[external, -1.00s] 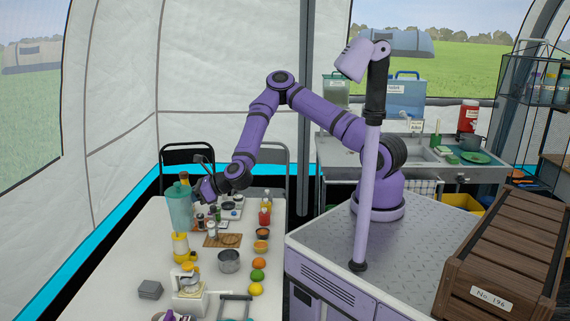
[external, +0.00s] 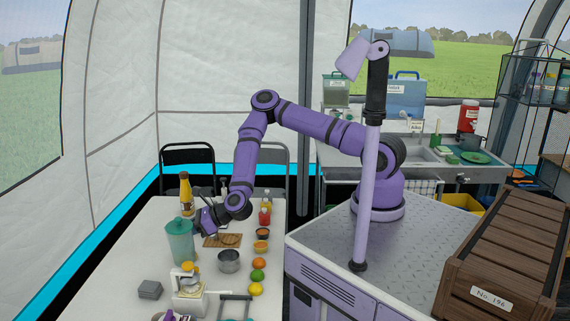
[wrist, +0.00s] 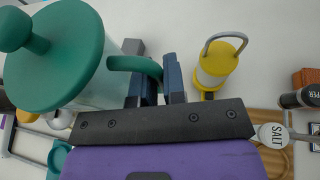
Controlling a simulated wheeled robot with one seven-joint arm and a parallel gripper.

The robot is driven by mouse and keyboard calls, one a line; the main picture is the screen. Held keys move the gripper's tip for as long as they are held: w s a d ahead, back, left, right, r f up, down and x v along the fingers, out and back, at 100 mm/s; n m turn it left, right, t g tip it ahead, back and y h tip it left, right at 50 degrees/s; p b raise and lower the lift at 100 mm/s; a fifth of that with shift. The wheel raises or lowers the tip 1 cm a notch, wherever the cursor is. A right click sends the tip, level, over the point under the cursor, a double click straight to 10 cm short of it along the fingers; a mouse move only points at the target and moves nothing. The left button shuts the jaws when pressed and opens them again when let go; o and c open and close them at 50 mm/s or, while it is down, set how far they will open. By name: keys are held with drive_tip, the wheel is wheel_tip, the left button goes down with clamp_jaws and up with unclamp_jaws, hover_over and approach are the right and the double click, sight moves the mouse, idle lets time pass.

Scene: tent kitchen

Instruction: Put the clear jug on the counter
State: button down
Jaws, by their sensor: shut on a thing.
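The clear jug (external: 180,245) is a greenish see-through vessel with a green lid and handle. It stands about upright over the left side of the white table, its base low near the tabletop; I cannot tell whether it touches. In the wrist view its round green lid (wrist: 75,45) fills the upper left. My gripper (external: 197,226) is just right of and behind the jug in the external view. In the wrist view its fingers (wrist: 159,82) are shut on the jug's green handle. A metal sink counter (external: 405,160) stands at the back right.
The white table (external: 110,270) also holds a steel pot (external: 228,261), several fruits, a wooden board (external: 222,240), a grey block (external: 150,289) and a yellow-brown bottle (external: 186,190). A yellow lantern (wrist: 215,65) is right of my fingers. The table's left front is mostly bare.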

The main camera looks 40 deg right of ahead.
wheel_tip(320, 180, down, 10)
drive_tip(key=shift+r, duration=0.25)
drive_tip(key=shift+f, duration=0.15)
idle(0.3)
drive_tip(key=c, duration=1.2)
unclamp_jaws()
drive_tip(key=shift+r, duration=0.2)
drive_tip(key=v, duration=1.2)
